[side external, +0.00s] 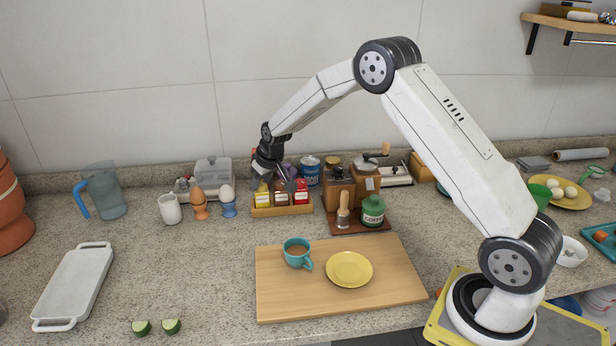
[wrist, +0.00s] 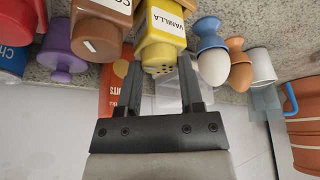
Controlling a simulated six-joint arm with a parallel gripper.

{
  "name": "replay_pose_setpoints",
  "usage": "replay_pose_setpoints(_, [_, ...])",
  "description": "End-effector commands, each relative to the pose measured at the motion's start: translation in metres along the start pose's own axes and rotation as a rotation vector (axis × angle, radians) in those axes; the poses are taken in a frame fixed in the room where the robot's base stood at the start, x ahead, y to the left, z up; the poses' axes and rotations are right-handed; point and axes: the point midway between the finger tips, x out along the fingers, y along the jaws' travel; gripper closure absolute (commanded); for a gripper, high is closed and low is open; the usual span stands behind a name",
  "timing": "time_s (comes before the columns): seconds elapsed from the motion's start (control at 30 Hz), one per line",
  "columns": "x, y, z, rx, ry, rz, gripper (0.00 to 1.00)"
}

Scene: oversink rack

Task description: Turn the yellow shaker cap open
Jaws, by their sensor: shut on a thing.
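The yellow shaker (side external: 262,199), labelled vanilla, stands at the left end of a small wooden caddy (side external: 284,210). In the wrist view the yellow shaker (wrist: 168,18) shows upside down, with its yellow cap (wrist: 160,58) and small holes facing my gripper. My gripper (wrist: 162,72) comes from above, one finger on each side of the cap, and is shut on it. In the side view my gripper (side external: 270,178) covers part of the caddy's back. How far the cap is turned cannot be told.
A brown shaker (wrist: 103,30) stands close beside the yellow one, with a red shaker (side external: 301,191) at the caddy's right. Eggs in an orange cup (side external: 199,206) and a blue cup (side external: 228,203) stand to the left. A coffee grinder (side external: 338,187) stands right.

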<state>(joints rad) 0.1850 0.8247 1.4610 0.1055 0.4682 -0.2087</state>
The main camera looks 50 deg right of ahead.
Motion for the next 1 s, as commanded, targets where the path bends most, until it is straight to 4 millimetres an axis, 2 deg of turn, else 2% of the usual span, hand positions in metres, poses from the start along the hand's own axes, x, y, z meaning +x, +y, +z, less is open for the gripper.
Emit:
replay_pose_setpoints(0.8, [-0.0002, -0.0001, -0.0003, -0.001, 0.001, 0.000, 1.00])
replay_pose_setpoints(0.83, [-0.0002, -0.0001, -0.0003, -0.001, 0.001, 0.000, 0.46])
replay_pose_setpoints(0.87, [-0.0002, -0.0001, -0.0003, -0.001, 0.001, 0.000, 0.36])
replay_pose_setpoints(1.0, [-0.0002, -0.0001, -0.0002, -0.001, 0.001, 0.000, 0.36])
